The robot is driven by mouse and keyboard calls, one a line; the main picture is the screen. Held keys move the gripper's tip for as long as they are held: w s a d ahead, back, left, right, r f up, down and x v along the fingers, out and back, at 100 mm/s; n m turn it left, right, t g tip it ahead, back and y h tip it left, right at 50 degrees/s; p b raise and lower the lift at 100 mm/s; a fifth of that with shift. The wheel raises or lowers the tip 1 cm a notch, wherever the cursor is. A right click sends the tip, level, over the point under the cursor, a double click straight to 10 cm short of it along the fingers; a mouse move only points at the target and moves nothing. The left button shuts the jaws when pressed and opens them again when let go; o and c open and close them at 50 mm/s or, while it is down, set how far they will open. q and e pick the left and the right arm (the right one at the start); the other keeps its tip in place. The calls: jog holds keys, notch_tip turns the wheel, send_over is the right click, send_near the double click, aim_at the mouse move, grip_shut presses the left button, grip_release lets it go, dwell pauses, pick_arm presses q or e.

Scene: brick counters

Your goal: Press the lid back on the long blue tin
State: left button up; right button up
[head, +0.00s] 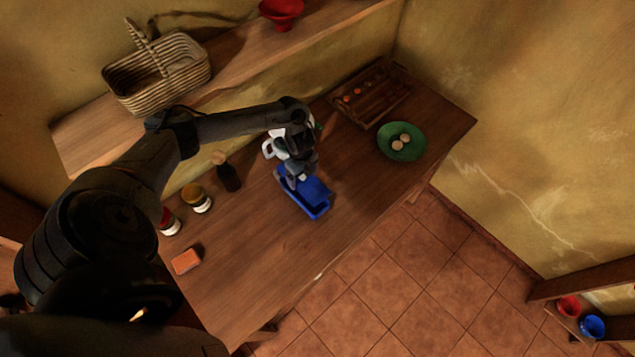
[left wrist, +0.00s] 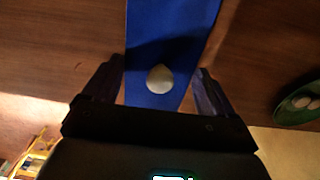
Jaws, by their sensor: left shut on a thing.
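The long blue tin (head: 319,208) lies near the middle of the wooden counter, and its near end looks open-topped. My left gripper (head: 297,179) is over its far end, pointing down. In the left wrist view, a flat blue piece, which looks like the lid (left wrist: 170,35), runs between the two fingers (left wrist: 160,95). A pale round spot, perhaps a knob, shows on it. The fingers are shut on its sides. The gripper hides part of the tin in the head view, so I cannot tell how the lid sits against the rim. My right gripper is not in view.
A white mug-like thing (head: 269,149) stands close behind my left gripper. A dark bottle (head: 228,178), jars (head: 196,198) and an orange block (head: 186,261) are to the left. A green bowl (head: 402,142) and wooden rack (head: 370,91) are to the right. The counter's front is clear.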

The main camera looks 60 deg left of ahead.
aim_at(303, 186)
pick_arm(q)
jog(key=shift+f, duration=0.15)
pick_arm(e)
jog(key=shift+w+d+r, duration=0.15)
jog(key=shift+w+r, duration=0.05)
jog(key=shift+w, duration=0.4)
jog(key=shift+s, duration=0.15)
pick_arm(q)
jog(key=shift+p, duration=0.3)
jog(key=shift+f+b, duration=2.3)
jog(key=shift+f, duration=0.9)
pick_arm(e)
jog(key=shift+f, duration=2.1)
pick_arm(q)
jog(key=shift+p, duration=0.35)
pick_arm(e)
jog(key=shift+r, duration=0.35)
